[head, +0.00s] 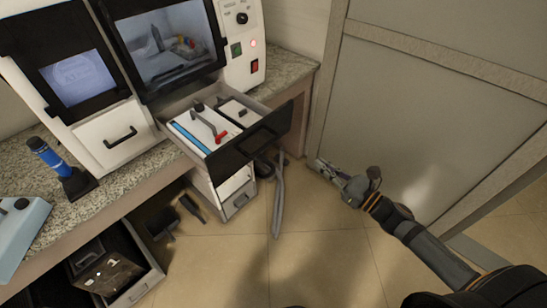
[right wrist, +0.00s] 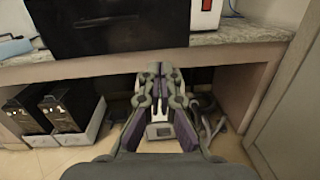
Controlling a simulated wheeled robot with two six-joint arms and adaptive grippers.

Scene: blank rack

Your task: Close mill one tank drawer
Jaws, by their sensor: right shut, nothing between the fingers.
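The tank drawer (head: 262,140) of the white mill (head: 242,75) stands pulled out over the counter's front edge. It has a dark front panel and a white top with a blue strip, a grey pipe and a red-ended part. In the right wrist view a broad dark panel (right wrist: 105,27), seemingly the drawer front, fills the upper left. My right gripper (head: 322,165) is shut and empty, to the right of the drawer front and apart from it. In the right wrist view the gripper (right wrist: 163,70) points toward the space under the counter, below and right of the panel. My left gripper is out of view.
A closed white drawer (head: 115,138) with a black handle sits left of the tank drawer. A blue-and-black tool (head: 60,165) stands on the granite counter. Bins and hoses (head: 277,200) lie beneath. A grey door (head: 430,110) stands right; floor in front is clear.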

